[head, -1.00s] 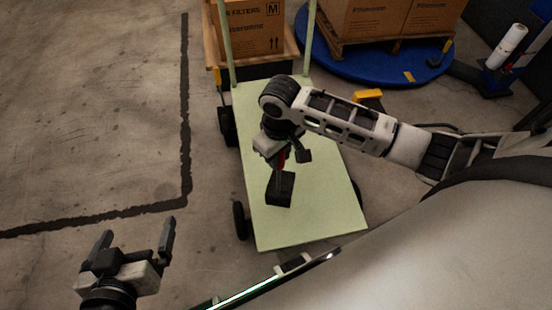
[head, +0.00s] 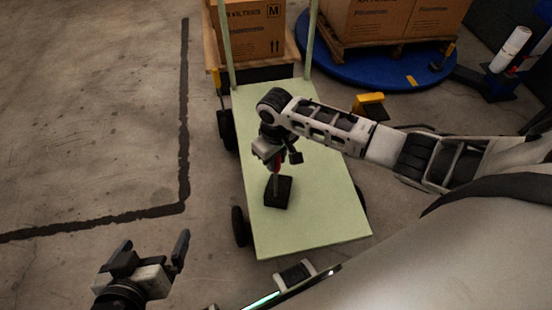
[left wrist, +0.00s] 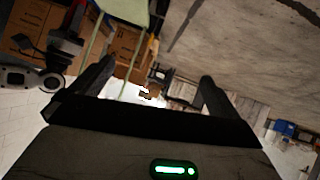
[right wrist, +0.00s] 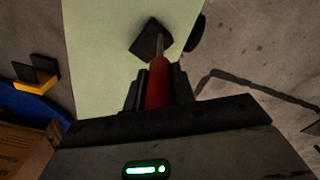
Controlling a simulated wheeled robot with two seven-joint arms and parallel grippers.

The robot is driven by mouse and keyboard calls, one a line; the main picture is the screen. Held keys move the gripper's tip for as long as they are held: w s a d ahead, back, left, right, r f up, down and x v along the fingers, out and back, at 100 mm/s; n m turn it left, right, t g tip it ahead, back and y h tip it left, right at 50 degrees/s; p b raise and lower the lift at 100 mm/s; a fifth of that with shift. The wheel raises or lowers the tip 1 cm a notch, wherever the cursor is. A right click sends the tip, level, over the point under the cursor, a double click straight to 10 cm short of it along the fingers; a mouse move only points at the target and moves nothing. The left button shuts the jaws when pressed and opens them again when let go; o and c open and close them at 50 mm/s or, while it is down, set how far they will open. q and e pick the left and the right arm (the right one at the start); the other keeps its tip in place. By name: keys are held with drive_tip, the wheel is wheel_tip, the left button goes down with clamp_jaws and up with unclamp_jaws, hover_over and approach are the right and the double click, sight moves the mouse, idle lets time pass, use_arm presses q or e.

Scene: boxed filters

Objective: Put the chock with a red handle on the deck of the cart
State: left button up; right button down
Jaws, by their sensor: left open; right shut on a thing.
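The chock (head: 278,192) is a black block with a thin rod and a red handle. My right gripper (head: 277,158) is shut on the red handle (right wrist: 157,88), which points up. The black block is over the cart's pale green deck (head: 315,215), near its left side. It looks to be at or very near the deck surface; I cannot tell if it touches. In the right wrist view the block (right wrist: 152,40) shows beyond the fingers against the deck. My left gripper (head: 155,250) is open and empty, above the floor left of the cart.
The deck around the chock is clear. Cardboard boxes (head: 255,30) stand on a pallet behind the cart's upright posts. More boxes stand on a blue round platform (head: 345,68). A yellow and black object (head: 369,104) lies on the floor right of the cart.

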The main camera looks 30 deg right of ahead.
use_arm(q)
drive_tip(key=shift+r, duration=0.1)
use_arm(e)
drive_tip(key=shift+w+r, duration=0.1)
drive_tip(key=c, duration=1.5)
unclamp_jaws()
use_arm(q)
drive_tip(key=shift+w+r, duration=0.1)
drive_tip(key=shift+r, duration=0.1)
use_arm(e)
drive_tip(key=o, duration=0.4)
drive_tip(key=shift+c, duration=0.2)
use_arm(q)
drive_tip(key=shift+d, duration=0.1)
